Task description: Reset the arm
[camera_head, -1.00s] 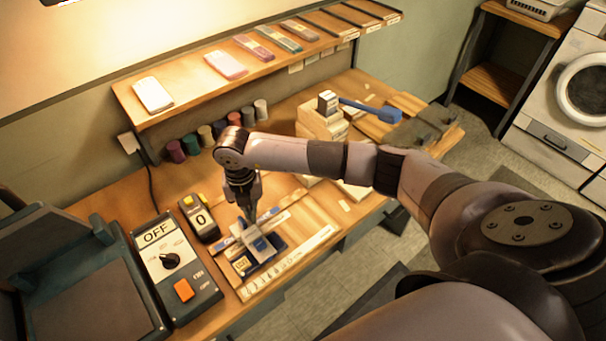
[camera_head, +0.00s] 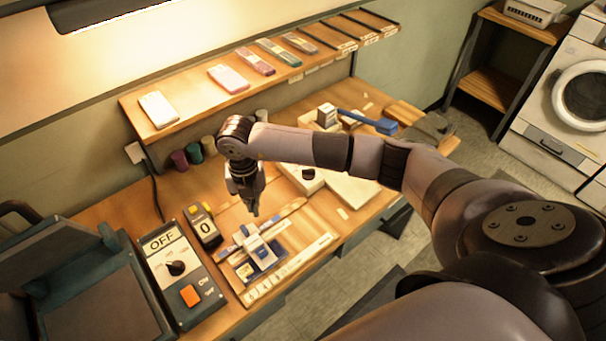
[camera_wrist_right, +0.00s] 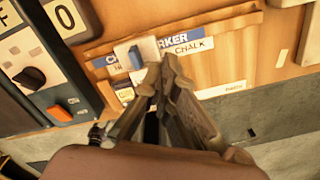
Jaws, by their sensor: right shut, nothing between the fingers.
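My right arm reaches in from the right in the head view. Its gripper (camera_head: 253,207) points down above the bench, shut and empty, over a wooden tray (camera_head: 312,238). In the right wrist view the closed fingers (camera_wrist_right: 165,75) show over the same tray. A small white and blue block (camera_head: 256,246) sits on the tray just below the fingertips, apart from them in the head view. It also shows in the right wrist view (camera_wrist_right: 138,54). My left gripper is not in view.
A control box (camera_head: 180,270) marked OFF and a small device (camera_head: 203,226) showing 0 stand left of the tray. A shelf (camera_head: 190,112) with several flat packs runs behind. A blue-handled tool (camera_head: 375,122) and white slab (camera_head: 355,187) lie to the right.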

